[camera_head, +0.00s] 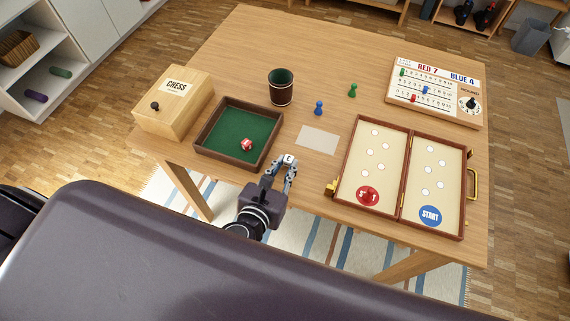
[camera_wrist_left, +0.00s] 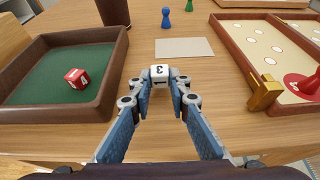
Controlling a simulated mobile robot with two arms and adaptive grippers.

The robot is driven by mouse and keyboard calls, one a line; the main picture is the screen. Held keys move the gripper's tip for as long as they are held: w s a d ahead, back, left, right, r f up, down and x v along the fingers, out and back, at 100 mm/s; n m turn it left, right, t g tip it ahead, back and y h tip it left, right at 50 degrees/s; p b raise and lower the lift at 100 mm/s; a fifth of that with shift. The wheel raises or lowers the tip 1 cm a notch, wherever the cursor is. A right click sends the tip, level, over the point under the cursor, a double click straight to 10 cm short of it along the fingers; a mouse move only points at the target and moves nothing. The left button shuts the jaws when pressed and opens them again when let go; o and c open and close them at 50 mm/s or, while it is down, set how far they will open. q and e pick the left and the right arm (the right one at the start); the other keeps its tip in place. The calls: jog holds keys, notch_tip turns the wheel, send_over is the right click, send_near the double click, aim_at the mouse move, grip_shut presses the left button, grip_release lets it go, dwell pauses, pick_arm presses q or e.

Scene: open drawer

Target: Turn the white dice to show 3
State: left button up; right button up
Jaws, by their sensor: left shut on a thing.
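The white dice (camera_head: 289,158) is between the fingertips of my left gripper (camera_head: 281,165), near the table's front edge. It also shows in the left wrist view (camera_wrist_left: 159,71), where both fingertips of the left gripper (camera_wrist_left: 159,84) are on it. A face with a 3 is toward the camera there, and another marked face below it is partly hidden and hard to read. I cannot tell whether the dice touches the table. My right gripper is not in view.
A green-lined tray (camera_head: 201,147) with a red dice (camera_head: 247,144) in it is to the left. A pale card (camera_head: 318,139) lies behind the gripper. An open game case (camera_head: 405,178) is to the right. A dark cup (camera_head: 281,92) and blue pawn (camera_head: 319,108) stand farther back.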

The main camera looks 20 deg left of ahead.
pick_arm(q)
jog(key=o, duration=0.7)
jog(key=shift+o, duration=0.8)
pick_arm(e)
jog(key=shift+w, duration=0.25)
pick_arm(q)
jog(key=v, duration=1.2)
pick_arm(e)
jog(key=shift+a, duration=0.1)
pick_arm(q)
jog(key=shift+s, duration=0.1)
